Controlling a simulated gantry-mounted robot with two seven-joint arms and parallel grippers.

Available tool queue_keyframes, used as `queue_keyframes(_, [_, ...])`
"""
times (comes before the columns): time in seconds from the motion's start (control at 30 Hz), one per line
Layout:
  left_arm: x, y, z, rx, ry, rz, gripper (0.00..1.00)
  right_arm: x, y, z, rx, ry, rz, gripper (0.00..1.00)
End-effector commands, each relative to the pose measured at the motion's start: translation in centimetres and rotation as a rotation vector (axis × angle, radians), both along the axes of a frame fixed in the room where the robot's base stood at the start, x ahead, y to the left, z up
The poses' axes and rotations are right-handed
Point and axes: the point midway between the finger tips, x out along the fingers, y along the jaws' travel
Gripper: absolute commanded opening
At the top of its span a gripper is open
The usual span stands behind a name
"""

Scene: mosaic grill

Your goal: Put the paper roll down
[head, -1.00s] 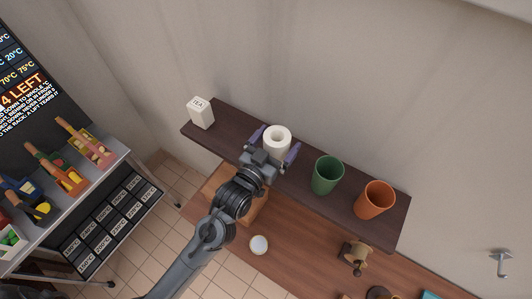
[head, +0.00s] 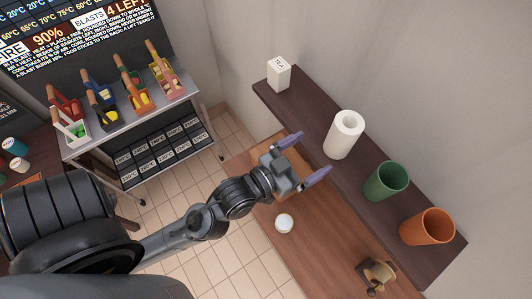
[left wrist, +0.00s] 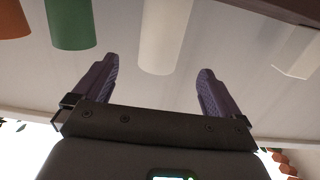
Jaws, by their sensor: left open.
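The white paper roll (head: 343,136) stands upright on the dark wall shelf (head: 313,127), between the tea box and the green cup. My left gripper (head: 303,158) is open and empty, in front of the shelf edge and apart from the roll. In the left wrist view the paper roll (left wrist: 165,35) shows beyond and between the two spread fingers (left wrist: 155,85), with nothing held. My right gripper is not in view.
On the shelf are a tea box (head: 279,75), a green cup (head: 385,181) and an orange cup (head: 427,227). Below is a wooden counter (head: 315,245) with a white round item (head: 284,223) and a brown object (head: 376,275). A rack with colored baskets (head: 140,95) stands left.

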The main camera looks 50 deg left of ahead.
Motion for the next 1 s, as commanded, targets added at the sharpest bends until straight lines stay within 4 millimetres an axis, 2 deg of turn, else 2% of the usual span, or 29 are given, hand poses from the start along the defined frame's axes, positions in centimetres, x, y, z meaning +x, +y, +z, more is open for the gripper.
queue_keyframes(0.13, [-0.8,0.2,-4.1,0.032,0.204,-0.023,0.99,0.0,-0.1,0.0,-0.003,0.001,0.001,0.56])
queue_keyframes(0.23, [-2.4,0.6,-8.0,0.063,0.411,-0.040,0.99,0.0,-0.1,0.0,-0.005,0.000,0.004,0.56])
queue_keyframes(0.4, [-6.8,2.1,-13.9,0.125,0.774,-0.046,0.99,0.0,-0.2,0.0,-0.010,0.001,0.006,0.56])
queue_keyframes(0.5, [-9.6,3.1,-16.1,0.156,0.950,-0.039,0.99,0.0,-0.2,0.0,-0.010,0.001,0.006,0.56])
queue_keyframes(0.6, [-11.9,4.0,-17.4,0.179,1.079,-0.029,0.99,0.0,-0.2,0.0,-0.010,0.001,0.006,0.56])
queue_keyframes(0.7, [-13.3,4.5,-18.1,0.195,1.156,-0.022,0.99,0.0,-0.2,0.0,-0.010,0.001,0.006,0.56])
queue_keyframes(1.0, [-13.9,4.7,-18.3,0.201,1.192,-0.019,0.99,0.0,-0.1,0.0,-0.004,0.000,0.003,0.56])
